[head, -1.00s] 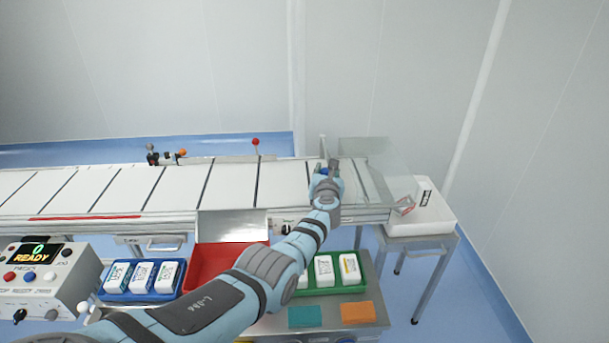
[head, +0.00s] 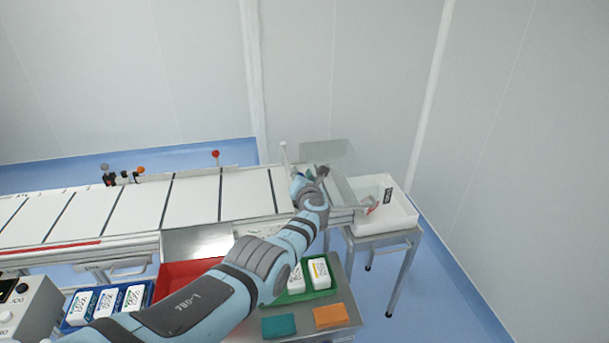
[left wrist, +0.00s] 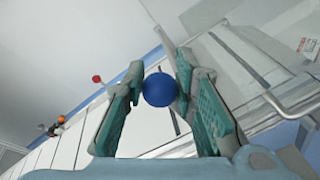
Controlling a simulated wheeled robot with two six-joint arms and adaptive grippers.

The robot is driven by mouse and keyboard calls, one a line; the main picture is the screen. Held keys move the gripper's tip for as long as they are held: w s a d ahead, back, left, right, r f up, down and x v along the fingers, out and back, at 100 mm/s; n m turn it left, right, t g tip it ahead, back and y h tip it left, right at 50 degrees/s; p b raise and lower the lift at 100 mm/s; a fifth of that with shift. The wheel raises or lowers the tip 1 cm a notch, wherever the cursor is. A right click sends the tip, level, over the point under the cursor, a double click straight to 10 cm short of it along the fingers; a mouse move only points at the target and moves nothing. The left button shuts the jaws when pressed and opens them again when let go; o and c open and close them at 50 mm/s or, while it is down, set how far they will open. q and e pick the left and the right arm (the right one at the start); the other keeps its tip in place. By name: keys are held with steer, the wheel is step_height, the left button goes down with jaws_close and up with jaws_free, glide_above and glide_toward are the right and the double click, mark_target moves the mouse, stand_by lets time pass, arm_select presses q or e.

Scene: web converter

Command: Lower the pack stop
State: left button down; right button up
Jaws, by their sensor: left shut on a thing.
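My left gripper (head: 312,172) is at the right end of the white conveyor, next to the clear guard. In the left wrist view, its two teal-padded fingers (left wrist: 160,95) are closed around a round blue knob (left wrist: 159,90). I take this knob to be the handle of the pack stop. In the head view the gripper and wrist mostly cover the knob and whatever it is fixed to. I cannot tell how high or low the stop sits. My right gripper is not in view.
A clear guard (head: 345,163) stands at the conveyor (head: 195,198) end, with a white bin (head: 402,213) on a stand beyond. A white post (head: 284,153) rises behind the gripper. Below are a red tray (head: 172,280), a green tray (head: 318,292) and a control box (head: 32,308).

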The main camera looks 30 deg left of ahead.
arm_select(q)
steer(key=shift+s+f, duration=0.2)
steer(key=shift+f, duration=0.45)
steer(key=c, duration=1.4)
jaws_free()
steer(key=shift+c, duration=0.2)
steer(key=shift+o, duration=1.1)
steer(key=shift+w+a, duration=0.1)
steer(key=shift+w, duration=0.15)
steer(key=shift+r, duration=0.1)
steer(key=shift+s+d, duration=0.25)
steer(key=shift+s, duration=0.05)
steer(key=f+v, duration=0.2)
steer(key=v, duration=1)
steer(key=shift+s+d, duration=0.2)
steer(key=shift+s, duration=0.1)
